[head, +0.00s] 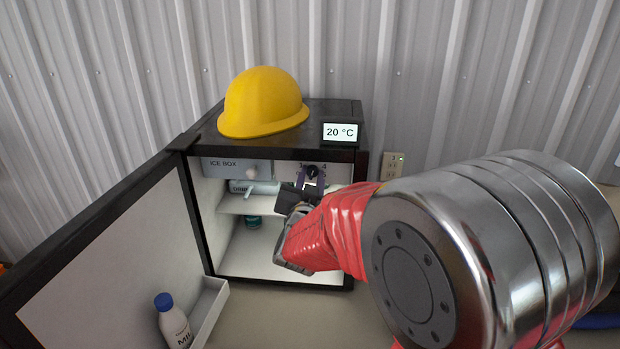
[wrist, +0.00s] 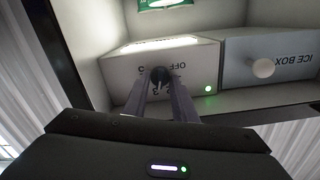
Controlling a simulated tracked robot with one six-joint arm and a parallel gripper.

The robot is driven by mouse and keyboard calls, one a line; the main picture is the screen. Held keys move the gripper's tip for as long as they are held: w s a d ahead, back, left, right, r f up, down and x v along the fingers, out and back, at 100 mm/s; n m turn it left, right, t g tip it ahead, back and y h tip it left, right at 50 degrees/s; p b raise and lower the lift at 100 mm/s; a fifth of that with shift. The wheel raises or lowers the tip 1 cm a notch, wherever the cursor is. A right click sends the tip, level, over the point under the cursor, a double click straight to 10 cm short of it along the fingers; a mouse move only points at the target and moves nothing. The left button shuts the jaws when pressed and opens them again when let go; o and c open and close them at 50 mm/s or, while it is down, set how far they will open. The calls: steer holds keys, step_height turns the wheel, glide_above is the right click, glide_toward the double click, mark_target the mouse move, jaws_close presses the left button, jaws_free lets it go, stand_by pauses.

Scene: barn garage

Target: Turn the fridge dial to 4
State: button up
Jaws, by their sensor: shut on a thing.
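The fridge (head: 358,165) is a small black box with its door open to the left. Its dial (head: 312,171) is a dark knob on a white panel at the upper right inside; it also shows in the wrist view (wrist: 160,75), where the panel appears upside down. My gripper (head: 311,180) reaches into the fridge, with its two fingers (wrist: 161,84) shut on the dial from either side. Printed marks, including OFF and some numbers, surround the dial. The fingers and knob hide part of them, and I cannot tell which number the dial points to.
An ice box drawer (head: 236,170) with a round knob sits left of the dial panel. A yellow hard hat (head: 262,102) and a 20 °C display (head: 342,132) stand on top. The open door (head: 110,265) holds a milk bottle (head: 174,322). A green light (wrist: 208,89) glows on the panel.

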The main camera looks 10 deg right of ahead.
steer(key=m, duration=0.5)
steer(key=shift+f+m, duration=0.15)
steer(key=shift+m, duration=0.15)
steer(key=m, duration=0.4)
steer(key=shift+s+f+m, duration=0.1)
steer(key=shift+m, duration=0.2)
steer(key=shift+d, duration=0.1)
steer(key=o, duration=1)
steer(key=v, duration=1.3)
steer(key=shift+s, duration=0.35)
